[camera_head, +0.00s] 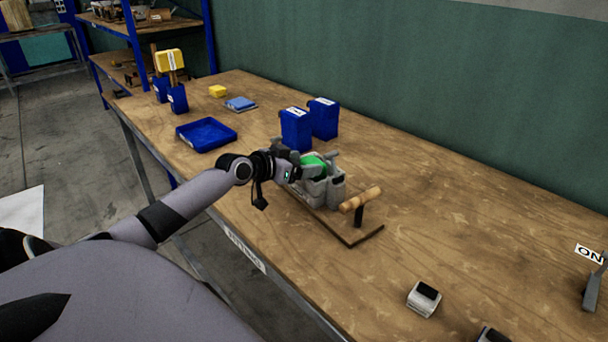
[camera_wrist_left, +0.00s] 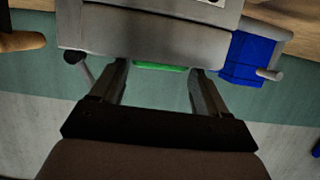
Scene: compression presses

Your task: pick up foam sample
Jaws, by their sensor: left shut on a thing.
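The green foam sample (camera_head: 314,159) shows as a small green patch in the grey compression press (camera_head: 335,190), which stands on a wooden base on the workbench. My left gripper (camera_head: 298,172) reaches in at the left side of the press. In the left wrist view its two fingers stand at either end of the green foam sample (camera_wrist_left: 160,67), and the gripper is shut on it. Grey press parts hide most of the sample there, so whether it is lifted cannot be told. My right gripper is not in view.
A wooden handle (camera_head: 360,200) sticks out at the press's front right. Two blue containers (camera_head: 295,130) stand close behind it. A blue tray (camera_head: 206,146), a yellow block (camera_head: 217,91) and a small white-and-black device (camera_head: 424,299) are also on the bench. The bench's right middle is clear.

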